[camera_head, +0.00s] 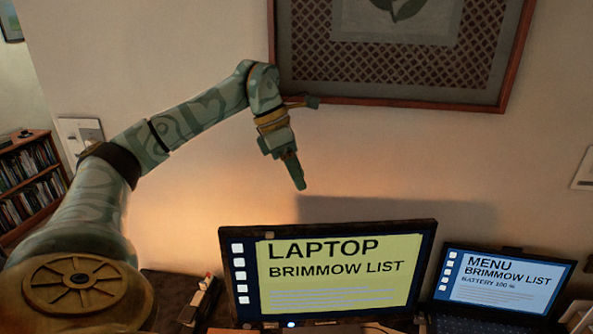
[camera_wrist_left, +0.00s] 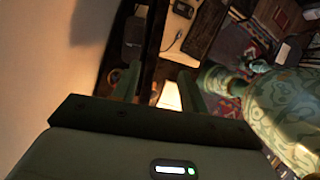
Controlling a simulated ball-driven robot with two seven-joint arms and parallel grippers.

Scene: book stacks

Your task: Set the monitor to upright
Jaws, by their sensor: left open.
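The monitor (camera_head: 335,275) stands at the bottom middle of the head view, its lit screen facing me with the words LAPTOP BRIMMOW LIST. Its top edge is nearly level; I cannot tell how far it leans back. Its base is hidden below the frame. My left gripper (camera_head: 298,183) points down in front of the wall, above the monitor in the picture and apart from it. In the left wrist view the left gripper (camera_wrist_left: 160,85) shows two separated fingers with nothing held between them. My right gripper is not in view.
An open laptop (camera_head: 505,282) stands right of the monitor. A small upright object (camera_head: 200,298) stands left of it. A framed picture (camera_head: 400,85) hangs on the wall behind my left gripper. A bookshelf (camera_head: 30,180) is at the far left.

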